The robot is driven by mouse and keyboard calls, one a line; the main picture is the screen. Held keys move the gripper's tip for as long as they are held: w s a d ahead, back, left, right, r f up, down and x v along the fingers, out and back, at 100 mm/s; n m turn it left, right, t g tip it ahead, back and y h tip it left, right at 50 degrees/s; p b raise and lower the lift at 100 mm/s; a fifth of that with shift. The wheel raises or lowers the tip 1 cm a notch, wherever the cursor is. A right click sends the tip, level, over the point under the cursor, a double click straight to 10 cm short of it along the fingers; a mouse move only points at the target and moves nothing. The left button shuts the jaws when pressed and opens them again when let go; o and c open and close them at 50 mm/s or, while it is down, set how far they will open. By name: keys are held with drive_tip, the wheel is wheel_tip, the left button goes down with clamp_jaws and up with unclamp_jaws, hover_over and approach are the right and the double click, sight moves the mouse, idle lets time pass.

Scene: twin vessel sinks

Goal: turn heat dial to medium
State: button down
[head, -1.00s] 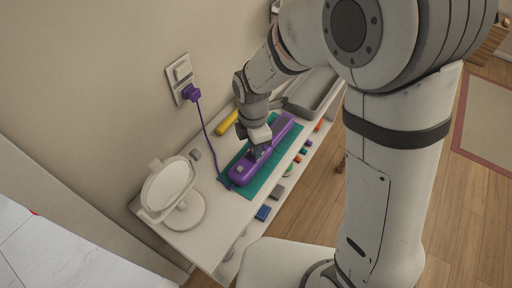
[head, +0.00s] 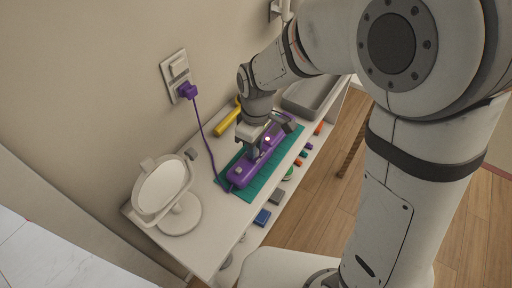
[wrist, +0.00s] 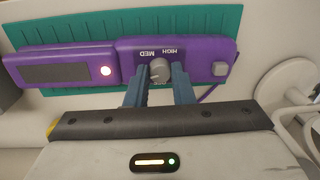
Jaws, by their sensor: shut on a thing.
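A purple heating tool (head: 241,173) lies on a teal ribbed mat (head: 262,186) on the white shelf top. In the wrist view the tool (wrist: 225,50) carries a small grey round heat dial (wrist: 159,70), with upside-down labels HIGH and MED above it and a third label mostly hidden below. The dial's exact pointer direction is hard to tell. My gripper (wrist: 159,76) is shut on the dial, one blue-grey finger on each side. In the head view my gripper (head: 253,153) reaches down onto the tool and hides the dial.
A white round mirror (head: 162,188) stands at the shelf's near left end. A purple cord runs to a wall plug (head: 187,90). A yellow object (head: 227,122) lies behind the mat, and a grey tray (head: 308,97) sits at the far end. Several small coloured blocks lie along the front.

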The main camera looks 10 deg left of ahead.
sight(257, 151)
drive_tip(key=m+b, duration=0.1)
drive_tip(key=m, duration=0.5)
drive_tip(key=shift+s+m, duration=0.1)
drive_tip(key=shift+m, duration=0.2)
drive_tip(key=m+b, duration=0.1)
drive_tip(key=m, duration=0.5)
drive_tip(key=shift+t, duration=0.3)
drive_tip(key=c, duration=1.2)
unclamp_jaws()
drive_tip(key=shift+c, duration=0.2)
drive_tip(key=shift+r, duration=0.15)
drive_tip(key=r, duration=0.7)
drive_tip(key=shift+d+r, duration=0.25)
